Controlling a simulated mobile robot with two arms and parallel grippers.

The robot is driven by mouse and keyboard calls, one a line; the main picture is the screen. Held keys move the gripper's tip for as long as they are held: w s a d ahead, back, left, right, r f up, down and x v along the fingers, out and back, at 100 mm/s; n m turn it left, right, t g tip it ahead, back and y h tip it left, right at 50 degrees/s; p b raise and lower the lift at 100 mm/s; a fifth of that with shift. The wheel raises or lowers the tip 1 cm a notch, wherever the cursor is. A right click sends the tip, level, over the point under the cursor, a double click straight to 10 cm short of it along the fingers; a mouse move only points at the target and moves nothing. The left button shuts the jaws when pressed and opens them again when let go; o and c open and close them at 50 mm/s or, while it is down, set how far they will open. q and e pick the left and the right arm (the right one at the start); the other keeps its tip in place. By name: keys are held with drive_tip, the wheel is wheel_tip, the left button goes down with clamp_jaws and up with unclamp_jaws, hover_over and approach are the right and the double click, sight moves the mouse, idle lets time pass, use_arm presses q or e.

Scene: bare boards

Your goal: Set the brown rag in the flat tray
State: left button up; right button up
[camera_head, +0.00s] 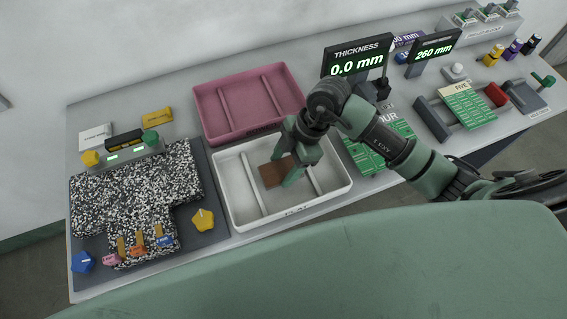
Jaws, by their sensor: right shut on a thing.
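The brown rag (271,176) is a small flat brown piece in the middle compartment area of the white flat tray (246,222), between the tray's two dividers. My right gripper (286,172) reaches down over the tray from the right and is shut on the rag. The gripper's fingers hide part of the rag. I cannot tell whether the rag touches the tray floor. My left gripper is not in view.
A pink divided tray (228,109) stands behind the white one. A speckled black-and-white piece (105,198) lies on a dark mat at left, with coloured knobs around it. Display signs (357,60) and green cards (466,107) stand at right.

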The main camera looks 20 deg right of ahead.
drive_tip(key=shift+f, duration=0.55)
drive_tip(key=o, duration=1.3)
drive_tip(key=shift+r, duration=0.35)
drive_tip(key=b+v, duration=0.2)
drive_tip(key=v, duration=1)
drive_tip(key=shift+r, duration=0.3)
